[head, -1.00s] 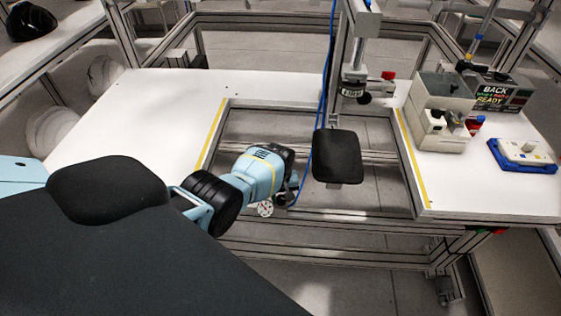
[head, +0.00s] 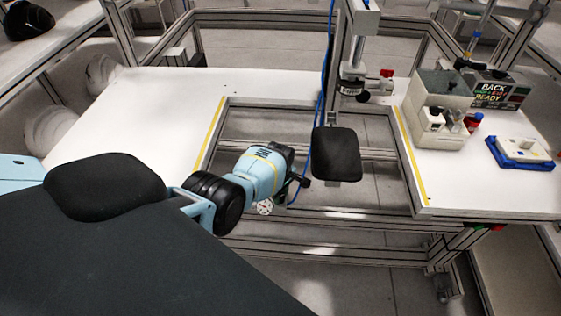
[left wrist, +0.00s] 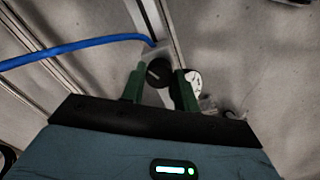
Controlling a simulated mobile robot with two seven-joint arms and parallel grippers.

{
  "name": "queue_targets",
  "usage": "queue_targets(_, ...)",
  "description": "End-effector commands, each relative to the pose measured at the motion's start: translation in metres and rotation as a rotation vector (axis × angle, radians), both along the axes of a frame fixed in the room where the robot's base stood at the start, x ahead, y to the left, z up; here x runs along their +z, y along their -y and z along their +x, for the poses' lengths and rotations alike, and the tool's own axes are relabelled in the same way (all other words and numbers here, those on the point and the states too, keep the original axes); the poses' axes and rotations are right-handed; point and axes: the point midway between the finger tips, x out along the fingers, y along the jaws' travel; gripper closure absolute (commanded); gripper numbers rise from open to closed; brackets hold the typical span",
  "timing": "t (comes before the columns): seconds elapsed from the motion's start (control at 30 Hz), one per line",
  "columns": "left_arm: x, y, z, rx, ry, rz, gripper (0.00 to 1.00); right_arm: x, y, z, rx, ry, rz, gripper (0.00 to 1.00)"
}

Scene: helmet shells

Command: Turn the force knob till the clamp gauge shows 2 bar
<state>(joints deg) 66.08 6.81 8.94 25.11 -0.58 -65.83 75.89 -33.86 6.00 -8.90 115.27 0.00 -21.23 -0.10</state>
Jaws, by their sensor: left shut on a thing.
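The black force knob (left wrist: 159,72) is between the two green fingers of my left gripper (left wrist: 160,88) in the left wrist view. The jaws are shut on it. The clamp gauge (left wrist: 194,88) has a white face and sits just right of the knob, partly covered by the right finger. In the head view the gauge (head: 265,207) shows as a small white dial below my left gripper (head: 297,182). There my own wrist hides most of the knob. The needle is too small to read in either view. My right gripper is not in view.
A blue hose (left wrist: 75,49) runs close to the knob. A black pad (head: 337,155) stands right of my left gripper, over the frame opening. The left white tabletop (head: 135,115) is clear.

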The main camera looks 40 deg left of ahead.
Motion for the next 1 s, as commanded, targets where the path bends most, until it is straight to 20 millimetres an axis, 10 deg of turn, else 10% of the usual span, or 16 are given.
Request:
queue_targets(0.6, 0.0006, -0.0003, 0.0008, 0.047, 0.002, 0.001, 0.93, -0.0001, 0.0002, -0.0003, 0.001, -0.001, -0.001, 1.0)
queue_targets(0.63, 0.0006, -0.0003, 0.0008, 0.047, 0.002, 0.001, 0.69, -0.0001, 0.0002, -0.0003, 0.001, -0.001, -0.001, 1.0)
queue_targets(0.7, 0.0006, -0.0003, 0.0007, 0.047, 0.002, 0.0, 0.61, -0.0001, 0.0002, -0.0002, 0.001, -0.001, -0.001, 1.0)
queue_targets(1.0, 0.0025, -0.0002, 0.0004, 0.046, 0.001, 0.001, 0.61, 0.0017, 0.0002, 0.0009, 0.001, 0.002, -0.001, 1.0)
